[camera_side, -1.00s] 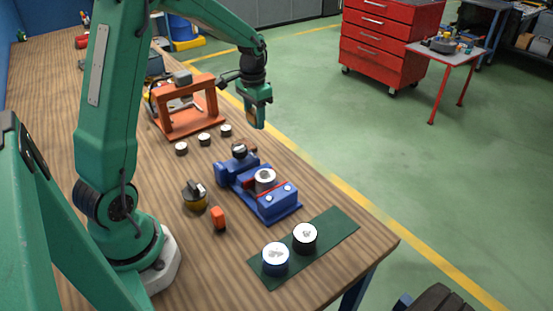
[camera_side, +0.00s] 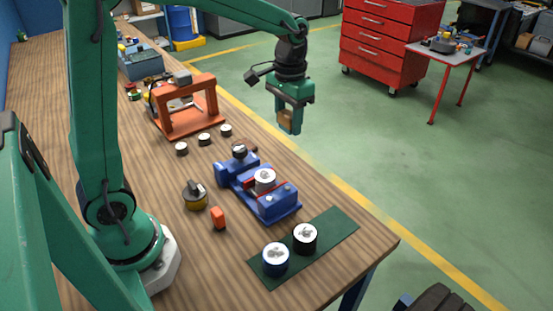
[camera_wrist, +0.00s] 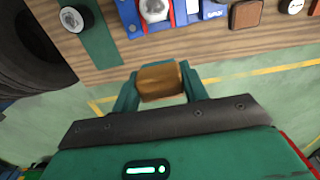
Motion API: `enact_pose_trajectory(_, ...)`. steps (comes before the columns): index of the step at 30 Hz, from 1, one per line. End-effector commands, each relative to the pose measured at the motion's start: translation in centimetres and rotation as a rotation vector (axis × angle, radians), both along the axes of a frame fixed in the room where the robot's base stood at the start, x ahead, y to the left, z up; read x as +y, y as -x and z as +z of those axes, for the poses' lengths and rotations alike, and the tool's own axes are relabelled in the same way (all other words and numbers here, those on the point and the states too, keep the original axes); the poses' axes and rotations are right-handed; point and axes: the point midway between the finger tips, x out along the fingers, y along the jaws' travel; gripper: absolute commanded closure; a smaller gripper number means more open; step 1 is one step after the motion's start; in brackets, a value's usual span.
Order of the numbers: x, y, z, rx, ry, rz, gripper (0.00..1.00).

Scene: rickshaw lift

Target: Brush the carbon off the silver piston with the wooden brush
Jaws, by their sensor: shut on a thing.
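My gripper (camera_side: 289,124) is shut on a brown wooden block, the brush (camera_side: 285,117), beyond the right edge of the bench. In the wrist view the brush (camera_wrist: 162,83) sits between both fingers; its bristles cannot be made out. A silver piston (camera_side: 264,178) with dark marks on its top stands in the blue vise (camera_side: 280,203), below and left of my gripper in the side view. It also shows at the top of the wrist view (camera_wrist: 154,10). The brush is well apart from it.
A dark-sided piston (camera_side: 305,239) and a blue-sided piston (camera_side: 275,260) stand on a green mat (camera_side: 340,228).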

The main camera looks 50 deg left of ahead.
Motion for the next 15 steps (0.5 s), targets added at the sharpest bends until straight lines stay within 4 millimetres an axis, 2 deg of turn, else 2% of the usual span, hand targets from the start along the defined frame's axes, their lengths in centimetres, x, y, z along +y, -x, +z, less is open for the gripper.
enact_pose_trajectory(15, -0.02, 0.13, -0.12, 0.0, 0.0, -0.023, 0.75)
